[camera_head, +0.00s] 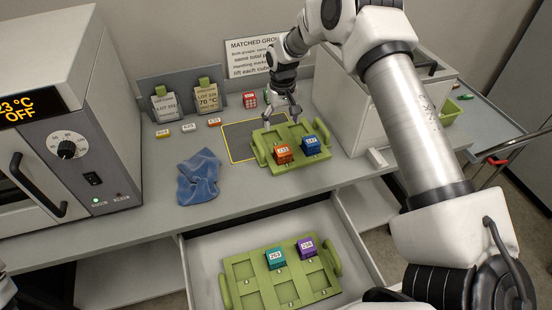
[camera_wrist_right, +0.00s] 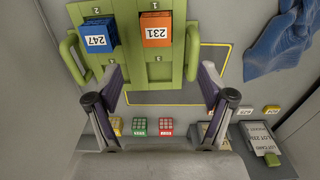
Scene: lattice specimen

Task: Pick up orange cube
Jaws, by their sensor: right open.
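The orange cube (camera_head: 283,153), labelled 231, sits in a compartment of the green tray (camera_head: 262,149) on the counter. In the right wrist view the orange cube (camera_wrist_right: 157,28) is at the top centre, beside the blue cube (camera_wrist_right: 98,36) labelled 247. In the head view the blue cube (camera_head: 311,145) is right of the orange one. My right gripper (camera_head: 283,116) is open and empty above the back side of the tray. In its wrist view both fingers (camera_wrist_right: 162,100) stand apart, below the orange cube in the picture. My left gripper is not in view.
An open drawer holds another green tray (camera_head: 240,271) with teal (camera_head: 275,258) and purple (camera_head: 306,247) cubes. A blue cloth (camera_head: 198,177) lies left of the counter tray.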

